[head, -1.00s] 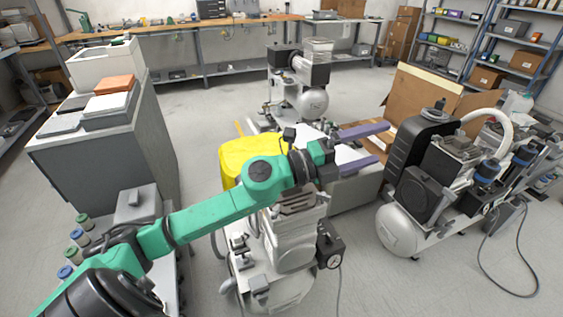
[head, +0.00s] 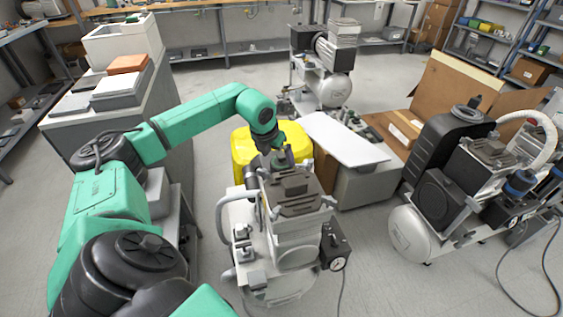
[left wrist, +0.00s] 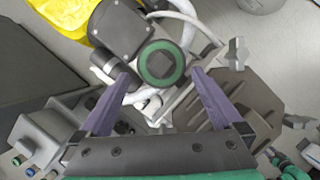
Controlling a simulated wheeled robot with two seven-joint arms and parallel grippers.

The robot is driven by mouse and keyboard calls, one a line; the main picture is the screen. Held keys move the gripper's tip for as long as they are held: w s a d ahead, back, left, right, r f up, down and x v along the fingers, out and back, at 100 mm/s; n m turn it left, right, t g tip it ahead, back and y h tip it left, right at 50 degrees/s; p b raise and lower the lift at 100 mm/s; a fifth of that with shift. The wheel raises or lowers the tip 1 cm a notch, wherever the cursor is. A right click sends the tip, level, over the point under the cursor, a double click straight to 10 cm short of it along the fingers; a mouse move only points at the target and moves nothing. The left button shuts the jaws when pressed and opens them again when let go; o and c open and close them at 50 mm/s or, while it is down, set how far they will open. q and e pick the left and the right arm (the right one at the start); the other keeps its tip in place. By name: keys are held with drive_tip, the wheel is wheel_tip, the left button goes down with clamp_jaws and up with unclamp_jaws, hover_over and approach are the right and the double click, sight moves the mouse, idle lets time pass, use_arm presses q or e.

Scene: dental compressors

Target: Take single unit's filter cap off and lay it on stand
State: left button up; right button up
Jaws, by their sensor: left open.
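The single compressor unit (head: 292,235) stands on the floor in front of me, with a ribbed dark top. In the left wrist view its filter cap (left wrist: 161,64) is a round green ring with a grey square knob in the middle, seen from above on the unit. My left gripper (left wrist: 162,76) is open, its two purple fingers pointing at the cap from either side. I cannot tell whether they touch it. In the head view the fingers are mostly hidden behind my wrist and the unit's top. My right gripper is out of view.
A yellow bin (head: 243,150) is just behind the unit. A white-topped grey box (head: 345,140) is right of it. A twin compressor (head: 408,232) stands at the right, another compressor (head: 325,85) behind.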

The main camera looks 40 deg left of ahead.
sight(279, 158)
use_arm(q)
drive_tip(key=x, duration=0.4)
drive_tip(key=shift+w+f, duration=0.15)
drive_tip(key=shift+f, duration=0.05)
drive_tip(key=c, duration=1.1)
drive_tip(key=shift+r, duration=0.1)
drive_tip(key=shift+r, duration=0.1)
